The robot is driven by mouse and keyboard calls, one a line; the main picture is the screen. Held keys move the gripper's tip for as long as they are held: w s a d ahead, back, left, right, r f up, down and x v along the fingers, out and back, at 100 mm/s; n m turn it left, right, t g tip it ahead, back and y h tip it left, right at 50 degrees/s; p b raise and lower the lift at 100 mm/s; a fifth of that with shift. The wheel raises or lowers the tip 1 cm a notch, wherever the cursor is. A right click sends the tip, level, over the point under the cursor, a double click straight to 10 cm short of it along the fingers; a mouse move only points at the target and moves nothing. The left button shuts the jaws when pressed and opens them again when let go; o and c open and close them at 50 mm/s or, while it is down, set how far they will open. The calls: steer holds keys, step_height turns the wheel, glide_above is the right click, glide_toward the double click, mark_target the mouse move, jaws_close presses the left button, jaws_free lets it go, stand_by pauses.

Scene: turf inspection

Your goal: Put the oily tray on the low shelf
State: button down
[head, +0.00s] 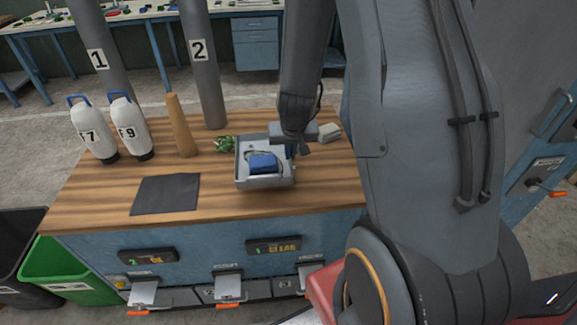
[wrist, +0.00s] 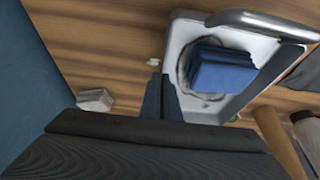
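A light grey tray (head: 240,174) with raised walls stands on the wooden bench top; in the wrist view its rim (wrist: 172,45) and a bar handle (wrist: 262,20) show. A dark ring marks its floor. A blue folded item (head: 263,163) lies inside, also in the wrist view (wrist: 220,70). My gripper (head: 291,151) is at the tray's right wall. In the wrist view its two narrow fingers (wrist: 162,92) are close together at the tray's edge; I cannot tell whether they pinch the wall. I cannot make out a low shelf clearly.
A dark mat (head: 166,194) lies left of the tray. A small plant (head: 224,144), a wooden cone (head: 180,125), two white bottles (head: 131,125) and a pale block (head: 329,132) stand on the bench. Green (head: 70,272) and black bins stand at lower left. Labelled panels (head: 274,246) line the front.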

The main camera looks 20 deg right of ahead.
mark_target(290, 162)
steer(key=shift+f, duration=2.1)
steer(key=shift+f+b, duration=0.1)
steer(key=shift+b, duration=0.2)
steer(key=shift+f, duration=0.15)
steer(key=c, duration=2)
jaws_free()
